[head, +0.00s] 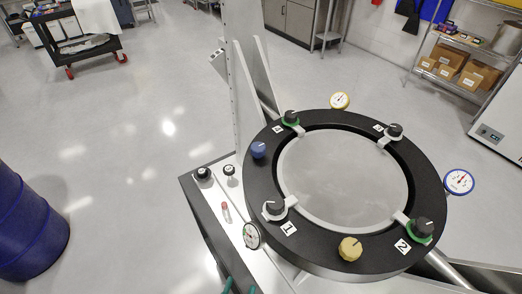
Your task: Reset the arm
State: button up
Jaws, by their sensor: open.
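My gripper and arm do not show clearly in the head view. Two small teal pieces (228,285) are cut off at the bottom edge, and I cannot tell what they belong to. The mirror fixture is a black ring (262,215) around a round grey mirror (345,180), standing at the right of centre. Several black knobs sit on clamps around the ring, and labels 1 and 2 show on its near side. A blue knob (258,150) and a yellow knob (350,248) are also on the ring.
Dial gauges (459,181) stand around the ring. A side panel (240,225) carries black knobs and a red-tipped part. A metal upright (242,100) rises behind. A blue barrel (28,225) stands at far left, a cart (75,45) at the back. The floor between is clear.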

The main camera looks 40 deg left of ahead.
jog(key=w+d+r+t+h, duration=0.1)
jog(key=w+d, duration=0.1)
jog(key=d, duration=0.2)
jog(key=w+d+r+m+t+h, duration=0.1)
jog(key=w+d+h, duration=0.1)
jog(key=d, duration=0.2)
jog(key=w+d+r+m+h, duration=0.1)
jog(key=w+d, duration=0.1)
jog(key=d, duration=0.2)
jog(key=shift+r+t+h, duration=0.1)
jog(key=shift+t+h, duration=0.2)
jog(key=shift+t, duration=0.1)
jog(key=d, duration=0.1)
jog(key=s+d+h, duration=0.1)
jog(key=d, duration=0.1)
jog(key=s+d+h, duration=0.1)
jog(key=d, duration=0.1)
jog(key=shift+g, duration=0.3)
jog(key=s+d, duration=0.1)
jog(key=s+d+f+g+h, duration=0.1)
jog(key=s, duration=0.1)
jog(key=s+d+g+h, duration=0.1)
jog(key=shift+s+d+f, duration=0.2)
jog(key=shift+s+f, duration=0.05)
